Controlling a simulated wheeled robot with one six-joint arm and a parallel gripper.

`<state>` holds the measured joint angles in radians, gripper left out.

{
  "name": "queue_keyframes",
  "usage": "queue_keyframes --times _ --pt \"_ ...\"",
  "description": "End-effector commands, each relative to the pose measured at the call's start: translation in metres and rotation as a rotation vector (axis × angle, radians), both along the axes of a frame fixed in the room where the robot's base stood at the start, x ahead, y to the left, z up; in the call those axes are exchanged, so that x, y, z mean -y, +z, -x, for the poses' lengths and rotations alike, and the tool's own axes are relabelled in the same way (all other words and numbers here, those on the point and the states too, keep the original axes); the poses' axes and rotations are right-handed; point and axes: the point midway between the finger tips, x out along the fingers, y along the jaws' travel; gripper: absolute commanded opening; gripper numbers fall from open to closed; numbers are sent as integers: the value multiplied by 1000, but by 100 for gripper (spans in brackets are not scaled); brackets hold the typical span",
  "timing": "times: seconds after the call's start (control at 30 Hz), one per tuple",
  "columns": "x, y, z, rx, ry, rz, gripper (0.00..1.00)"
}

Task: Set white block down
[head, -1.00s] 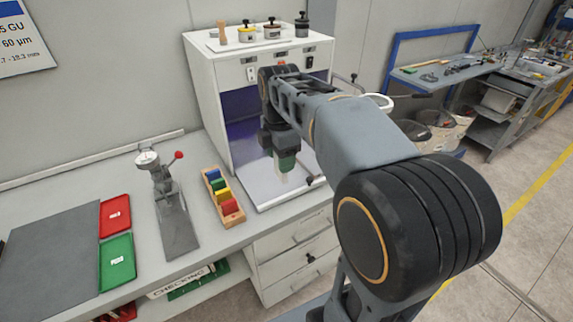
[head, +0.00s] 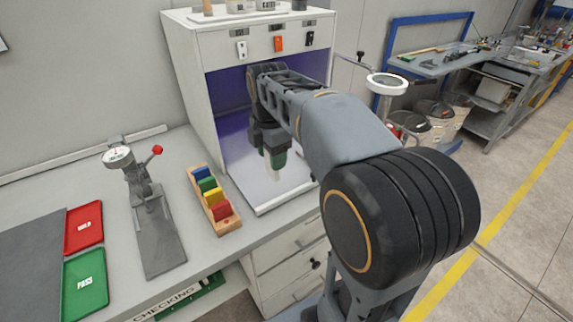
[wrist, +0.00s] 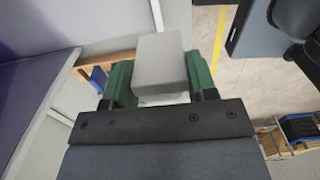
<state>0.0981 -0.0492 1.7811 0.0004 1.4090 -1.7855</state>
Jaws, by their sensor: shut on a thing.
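The white block (wrist: 162,62) shows in the wrist view as a pale grey-white box between the two green fingers of my gripper (wrist: 160,82). The gripper is shut on it. In the head view my gripper (head: 274,160) points down at the open front of the white cabinet, over its pale floor (head: 262,196). The block's lower end (head: 274,174) sticks out below the fingers. I cannot tell whether it touches the cabinet floor.
A wooden rack (head: 214,198) with blue, green, yellow and red blocks stands left of the cabinet (head: 186,85). Further left are a lever gauge (head: 148,205), a red tray (head: 84,229) and a green tray (head: 86,282). The cabinet's side walls flank the opening.

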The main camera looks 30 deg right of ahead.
Motion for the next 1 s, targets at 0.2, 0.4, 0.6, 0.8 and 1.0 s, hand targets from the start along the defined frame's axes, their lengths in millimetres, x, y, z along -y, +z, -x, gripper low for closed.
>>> queue_keyframes --times 0.2,0.4,0.6,0.8,1.0 --pt "29 -22 -44 -5 -3 0 18" --pt "51 -52 -77 -5 -3 0 18" --pt "63 -76 -93 -2 -2 -1 18" --pt "67 -85 -100 0 -3 0 18" --pt "71 -107 -106 -3 -3 -1 18"
